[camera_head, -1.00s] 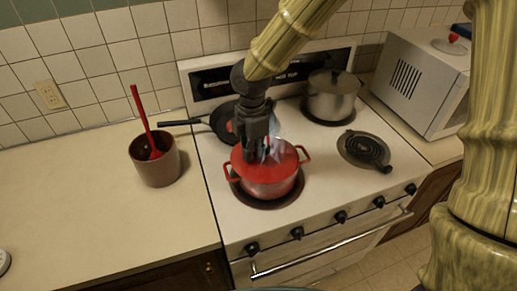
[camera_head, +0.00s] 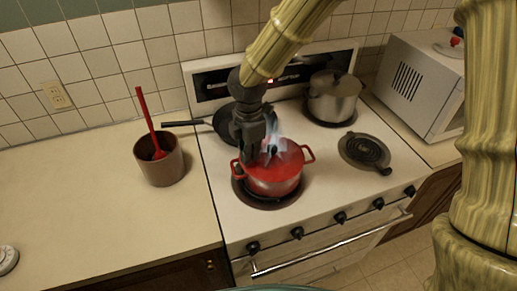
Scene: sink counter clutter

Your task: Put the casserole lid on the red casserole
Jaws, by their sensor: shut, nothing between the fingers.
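The red casserole (camera_head: 272,182) stands upright on the front left burner, a handle on each side. Its top shows flat red; I cannot tell whether this is a lid or the inside. My gripper (camera_head: 268,150) points down over the casserole's back left part, shut and empty; the fingers are dark and partly blurred against a pale, bluish wisp. I cannot tell whether they touch the casserole. A pale round lid-like thing with a red knob (camera_head: 456,42) lies on the white microwave at the right, partly hidden by my own body; I cannot tell whether it is the casserole lid.
A dark pan (camera_head: 222,122) is behind my gripper, its handle to the left. A lidded metal pot (camera_head: 333,98) is on the back right burner. A brown crock (camera_head: 160,165) with a red utensil stands on the left counter.

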